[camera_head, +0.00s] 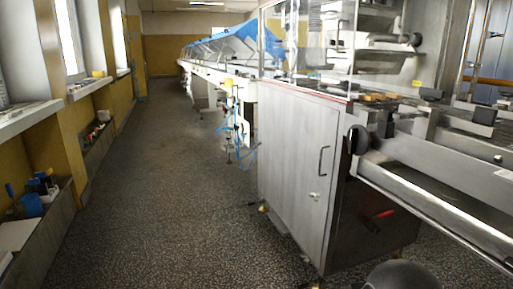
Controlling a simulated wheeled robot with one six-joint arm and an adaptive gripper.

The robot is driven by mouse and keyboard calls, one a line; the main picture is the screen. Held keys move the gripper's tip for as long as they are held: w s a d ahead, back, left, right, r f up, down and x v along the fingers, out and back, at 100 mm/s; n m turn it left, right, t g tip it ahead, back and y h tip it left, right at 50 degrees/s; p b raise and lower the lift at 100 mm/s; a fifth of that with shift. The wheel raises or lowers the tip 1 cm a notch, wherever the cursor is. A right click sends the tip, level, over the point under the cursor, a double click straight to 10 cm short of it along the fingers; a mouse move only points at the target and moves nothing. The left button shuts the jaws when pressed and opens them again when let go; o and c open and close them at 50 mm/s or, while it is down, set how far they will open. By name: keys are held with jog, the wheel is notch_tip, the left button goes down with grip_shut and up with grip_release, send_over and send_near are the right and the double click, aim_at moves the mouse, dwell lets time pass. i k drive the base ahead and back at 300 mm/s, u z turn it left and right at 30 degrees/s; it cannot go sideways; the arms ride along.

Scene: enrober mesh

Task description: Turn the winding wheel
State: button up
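A black round wheel (358,139) sits at the front corner of the steel enrober machine (298,150), just above the dark side panel. I take it to be the winding wheel, seen nearly edge-on. Its handle, if any, is too small to make out. A red handle (383,214) shows lower on the machine's dark side.
A steel rail and conveyor frame (440,205) juts out to the right of the wheel. The cabinet door has a handle (323,161). An open speckled floor aisle (165,200) runs along the left. Window ledges (30,115) and a trough with small items line the left wall.

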aim_at(358, 140)
jog(key=k, duration=1.3)
jog(key=u, duration=0.65)
jog(key=i, duration=1.15)
jog(key=z, duration=0.65)
